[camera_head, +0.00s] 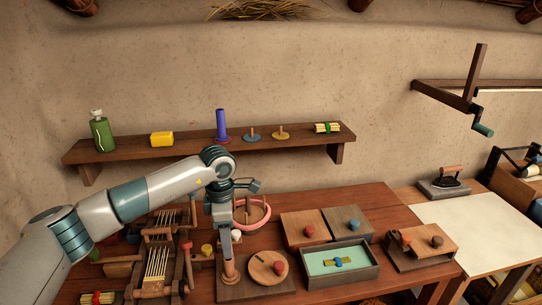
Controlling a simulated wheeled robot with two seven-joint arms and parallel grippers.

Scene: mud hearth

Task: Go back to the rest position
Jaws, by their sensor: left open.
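My left arm comes in from the left and reaches over the wooden table (375,204). My left gripper (226,240) points down above a small wooden post (229,268) on a dark wooden base. Its jaws are open, and I cannot tell whether they touch the post. The gripper hides part of what stands behind it, including some of a pink ring (252,226). My right gripper is not in view.
A wooden frame with strings (157,264) stands left of my gripper. A round board with a red knob (266,267) and a teal-lined tray (316,264) lie to its right. A wall shelf (200,148) with a bottle (102,132) hangs behind my arm.

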